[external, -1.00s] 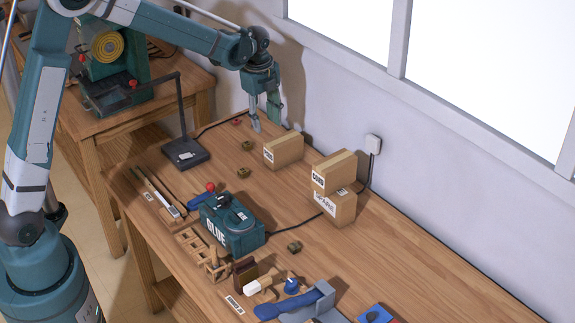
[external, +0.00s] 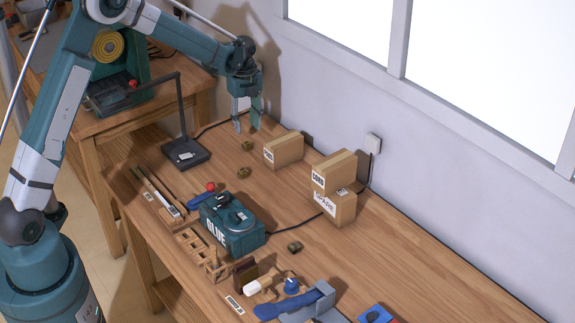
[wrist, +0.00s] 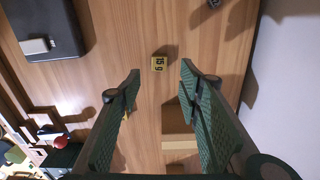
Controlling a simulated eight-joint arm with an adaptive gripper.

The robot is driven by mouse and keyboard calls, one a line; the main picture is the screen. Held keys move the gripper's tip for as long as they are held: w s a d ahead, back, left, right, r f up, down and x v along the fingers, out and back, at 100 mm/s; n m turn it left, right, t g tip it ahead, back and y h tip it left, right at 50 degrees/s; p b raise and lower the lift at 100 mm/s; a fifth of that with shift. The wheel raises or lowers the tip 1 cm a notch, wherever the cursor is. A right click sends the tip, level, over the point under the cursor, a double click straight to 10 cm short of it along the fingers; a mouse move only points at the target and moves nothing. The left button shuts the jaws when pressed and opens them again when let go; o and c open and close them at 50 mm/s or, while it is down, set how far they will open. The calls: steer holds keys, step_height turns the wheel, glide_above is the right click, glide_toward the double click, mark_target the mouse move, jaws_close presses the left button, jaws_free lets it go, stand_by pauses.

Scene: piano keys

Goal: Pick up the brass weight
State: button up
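In the wrist view a small brass weight marked "15 g" (wrist: 159,63) lies on the wooden table, just beyond and between my fingertips. It appears to be the small brass block (external: 246,146) below my gripper in the external view. My gripper (external: 247,127) is open and empty above the far left end of the table. Its two fingers also show spread apart in the wrist view (wrist: 160,72). A second brass piece (external: 243,172) lies a little nearer the camera, and a third (external: 294,247) lies right of the green box. A yellow piece (wrist: 127,115) is partly hidden by my left finger.
A cardboard box (external: 284,151) stands right of the weight, and two stacked boxes (external: 333,188) stand further along. A black lamp base (external: 186,155) is to the left. The green box (external: 232,222) stands nearer. The wall (wrist: 287,90) is close on the right.

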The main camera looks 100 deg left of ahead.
mark_target(247, 144)
steer(key=shift+f, duration=1.3)
steer(key=shift+f, duration=0.1)
steer(key=shift+s+f+b, duration=0.1)
steer(key=shift+f+b, duration=0.25)
steer(key=shift+f, duration=2.15)
steer(key=shift+c, duration=0.3)
steer(key=c, duration=0.7)
